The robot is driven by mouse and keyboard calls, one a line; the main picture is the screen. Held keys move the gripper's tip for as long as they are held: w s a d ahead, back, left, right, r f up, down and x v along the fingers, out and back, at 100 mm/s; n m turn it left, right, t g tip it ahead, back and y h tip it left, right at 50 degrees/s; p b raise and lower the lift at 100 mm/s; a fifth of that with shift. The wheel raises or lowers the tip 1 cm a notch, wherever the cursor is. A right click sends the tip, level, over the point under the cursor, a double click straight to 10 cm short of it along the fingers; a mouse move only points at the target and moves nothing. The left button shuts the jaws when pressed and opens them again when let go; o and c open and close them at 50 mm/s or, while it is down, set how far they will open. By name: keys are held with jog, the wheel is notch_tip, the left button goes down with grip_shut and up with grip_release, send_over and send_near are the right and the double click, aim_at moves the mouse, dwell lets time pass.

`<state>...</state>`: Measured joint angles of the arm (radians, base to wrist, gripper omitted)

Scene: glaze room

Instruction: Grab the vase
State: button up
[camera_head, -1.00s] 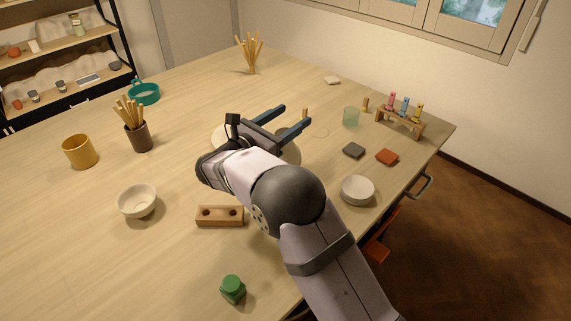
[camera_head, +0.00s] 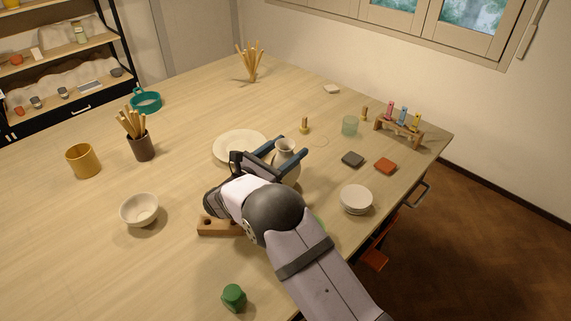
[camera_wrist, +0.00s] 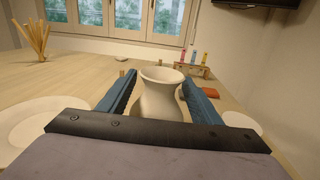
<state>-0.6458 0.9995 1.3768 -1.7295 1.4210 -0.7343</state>
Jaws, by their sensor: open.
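The vase (camera_head: 286,160) is cream-coloured with a round body, a narrow neck and a flared rim, and stands upright on the table. In the wrist view the vase (camera_wrist: 159,98) sits between the two blue fingers of my gripper (camera_wrist: 158,88). The fingers are open, one on each side of it. In the head view my gripper (camera_head: 287,148) reaches around the vase from the near left. The lower part of the vase is hidden by my gripper, and I cannot tell whether a finger touches it.
A cream plate (camera_head: 238,146) lies just left of the vase. A wooden block with holes (camera_head: 215,227) is partly under my arm. A small brass-coloured piece (camera_head: 304,125) stands beyond.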

jog(key=shift+p+x, duration=0.3)
jog(key=shift+x, duration=1.2)
grip_shut()
jog(key=shift+r, duration=0.1)
